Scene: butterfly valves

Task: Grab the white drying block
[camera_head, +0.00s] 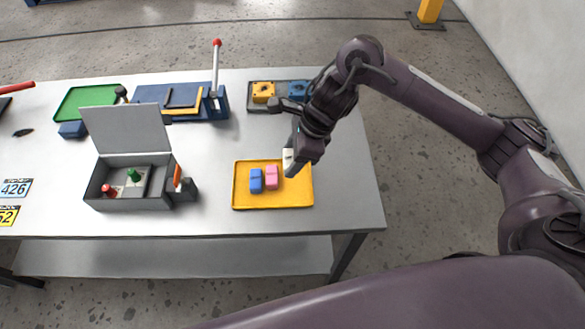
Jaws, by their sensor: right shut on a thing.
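The white drying block (288,156) shows at the tip of my right gripper (291,165), at the top right part of the yellow tray (238,203). My right gripper is shut on the white block, and its fingers and wrist hide part of it. I cannot tell whether the block touches the tray. A blue block (256,180) and a pink block (271,177) stand side by side in the tray, left of the gripper. My left gripper is out of view.
A grey open box (130,204) with red and green buttons stands left of the tray. Behind are a blue press with a red-knobbed lever (216,70), a green tray (88,101) and yellow and blue valve parts (263,92). The table's front right is clear.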

